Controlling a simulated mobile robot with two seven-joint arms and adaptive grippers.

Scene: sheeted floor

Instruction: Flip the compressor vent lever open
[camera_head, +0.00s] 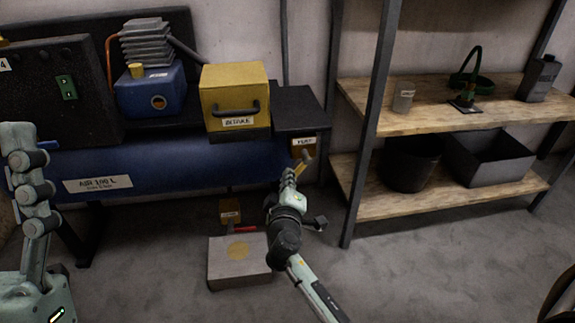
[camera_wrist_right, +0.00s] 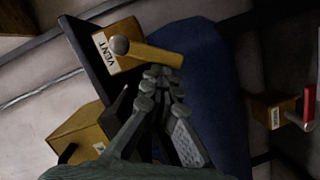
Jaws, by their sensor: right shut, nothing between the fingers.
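The vent block (camera_head: 304,145), labelled VENT, sits at the right end of the blue compressor tank (camera_head: 190,165). Its yellow lever (camera_head: 300,167) hangs down and slightly left from the block. In the right wrist view the lever (camera_wrist_right: 150,52) runs from a round grey pivot on the vent block (camera_wrist_right: 104,62) toward the fingertips. My right gripper (camera_wrist_right: 160,80) is shut and empty, its fingertips close by the lever's free end; I cannot tell whether they touch it. It also shows in the head view (camera_head: 290,176). My left arm is at the left edge; its gripper is out of view.
A yellow intake box (camera_head: 235,95) and blue pump (camera_head: 150,90) stand above the tank. A red-handled valve (camera_head: 231,212) is below, by a low block (camera_head: 225,265) on the floor. A shelf rack (camera_head: 430,122) with containers stands close on the right.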

